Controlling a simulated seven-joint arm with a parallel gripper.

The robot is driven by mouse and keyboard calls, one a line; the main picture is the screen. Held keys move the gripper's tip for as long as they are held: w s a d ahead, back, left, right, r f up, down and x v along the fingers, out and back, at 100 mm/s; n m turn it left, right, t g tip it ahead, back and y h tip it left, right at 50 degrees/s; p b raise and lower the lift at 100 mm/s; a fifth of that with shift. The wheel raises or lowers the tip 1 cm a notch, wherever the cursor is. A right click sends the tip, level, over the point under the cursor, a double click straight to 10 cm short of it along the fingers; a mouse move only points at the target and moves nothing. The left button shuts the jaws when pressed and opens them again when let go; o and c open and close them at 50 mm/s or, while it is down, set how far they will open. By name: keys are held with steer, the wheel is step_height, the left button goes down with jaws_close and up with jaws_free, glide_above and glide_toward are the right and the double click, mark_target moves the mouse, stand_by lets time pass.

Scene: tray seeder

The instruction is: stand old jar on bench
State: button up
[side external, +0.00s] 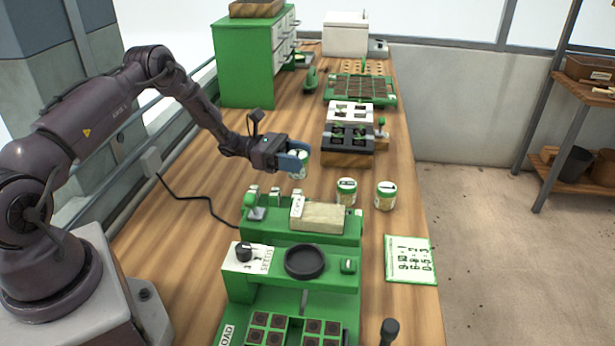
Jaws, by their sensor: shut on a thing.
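My gripper (296,157), with blue fingers, is shut on a small jar (297,168) with a white and green label. It holds the jar over the wooden bench (255,170), behind the green machine; the gap beneath the jar is hard to judge. Two similar jars, one jar (346,192) and another jar (385,195), stand upright on the bench to the right of my gripper. I cannot tell from the labels which jar is the old one. The fingers hide part of the held jar.
A green seeder (291,283) with a dark round dish (305,262) stands in front. A beige block (318,216) lies behind it. A black tray (348,145) sits behind the jars. A written card (410,260) lies at the right edge. Bare bench lies left of the held jar.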

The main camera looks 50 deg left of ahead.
steer(key=w+f, duration=0.2)
steer(key=f, duration=0.1)
steer(key=w+f, duration=0.1)
steer(key=shift+w+a+f, duration=0.15)
steer(key=shift+w+a, duration=0.05)
steer(key=shift+a, duration=0.2)
steer(key=shift+w+f, duration=0.1)
steer(key=shift+f, duration=1.45)
steer(key=o, duration=0.9)
steer(key=shift+f, duration=0.15)
steer(key=shift+o, duration=0.2)
